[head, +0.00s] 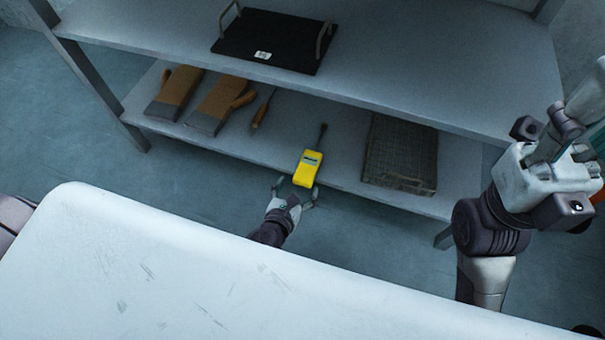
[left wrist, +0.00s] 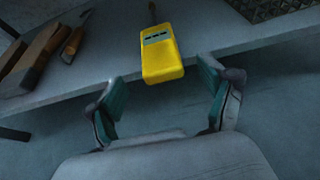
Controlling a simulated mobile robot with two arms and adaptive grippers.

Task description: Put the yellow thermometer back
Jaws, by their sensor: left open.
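The yellow thermometer (head: 308,168), with a dark probe at its far end, lies on the lower shelf near the front edge. In the left wrist view the thermometer (left wrist: 163,58) sits just beyond my fingers, its near end at the shelf's edge. My left gripper (head: 294,191) is open and empty in front of that edge. Its two teal-padded fingers (left wrist: 160,98) stand apart, one to each side of the thermometer's line. My right gripper (head: 586,150) is raised at the right, away from the shelf; its fingers are not clear enough to judge.
The lower shelf (head: 335,168) also holds two brown gloves (head: 216,104), a wooden-handled tool (head: 262,110) and a dark mesh stack (head: 400,155). A black tray with handles (head: 270,40) is on the upper shelf (head: 420,60), which overhangs the lower one.

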